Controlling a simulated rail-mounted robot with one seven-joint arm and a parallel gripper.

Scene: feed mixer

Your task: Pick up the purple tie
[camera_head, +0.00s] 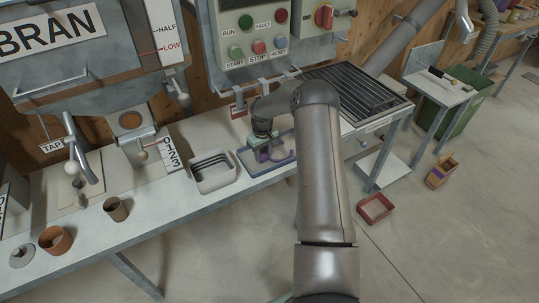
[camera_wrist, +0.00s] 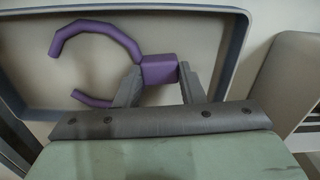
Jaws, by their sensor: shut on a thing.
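The purple tie shows in the wrist view (camera_wrist: 158,68) as a curved hook-like band with a block at its right end. My gripper (camera_wrist: 160,78) has its two grey fingers on either side of that block and is shut on it. The curved part extends to the left of the fingers. In the head view, my gripper (camera_head: 263,147) is low over a shallow blue-grey tray (camera_head: 247,166), and a bit of purple shows at the fingers. Whether the tie touches the tray floor I cannot tell.
A white bin (camera_head: 212,182) with dark curved items stands just left of the tray. A black grate (camera_head: 357,90) lies to the right. Brown cups (camera_head: 116,209) stand on the bench at left. A control panel (camera_head: 262,35) is behind. A red crate (camera_head: 375,208) is on the floor.

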